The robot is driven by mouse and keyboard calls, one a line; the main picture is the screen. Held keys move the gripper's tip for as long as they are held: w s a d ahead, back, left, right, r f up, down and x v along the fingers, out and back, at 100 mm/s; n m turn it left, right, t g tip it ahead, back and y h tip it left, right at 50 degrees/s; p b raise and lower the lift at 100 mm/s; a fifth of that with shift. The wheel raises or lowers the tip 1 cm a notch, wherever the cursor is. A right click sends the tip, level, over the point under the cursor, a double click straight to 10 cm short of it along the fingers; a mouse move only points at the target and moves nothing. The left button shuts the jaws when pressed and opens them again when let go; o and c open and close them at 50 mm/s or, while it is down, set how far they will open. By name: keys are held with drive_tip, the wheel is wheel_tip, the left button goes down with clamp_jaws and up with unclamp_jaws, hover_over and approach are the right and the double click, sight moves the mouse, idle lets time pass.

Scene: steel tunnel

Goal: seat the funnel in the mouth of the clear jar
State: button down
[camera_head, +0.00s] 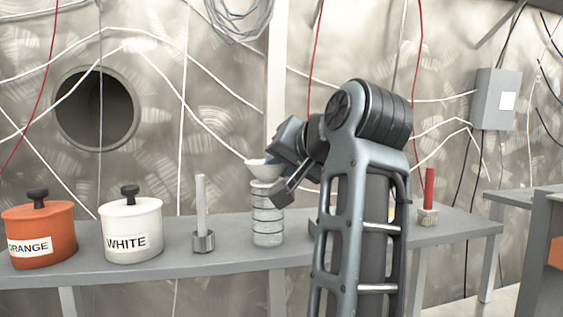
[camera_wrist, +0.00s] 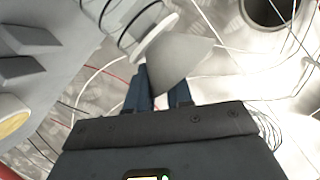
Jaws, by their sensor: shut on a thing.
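The clear jar (camera_head: 267,222) stands upright on the grey bench, with ring-like bands around it; it also shows at the top of the wrist view (camera_wrist: 126,22).
Left of the jar are a rod in a metal holder (camera_head: 203,241), a white pot (camera_head: 132,245) and an orange pot (camera_head: 38,250). A red rod in a block (camera_head: 428,216) stands to the right. My arm hides part of the bench (camera_head: 170,268). Cables hang on the wall behind.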

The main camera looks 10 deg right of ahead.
drive_tip(key=c, duration=0.9)
unclamp_jaws()
drive_tip(key=shift+c, duration=0.2)
drive_tip(key=b+v, duration=0.1)
drive_tip(key=v, duration=0.6)
drive_tip(key=shift+s, duration=0.35)
drive_tip(key=shift+d+r, duration=0.1)
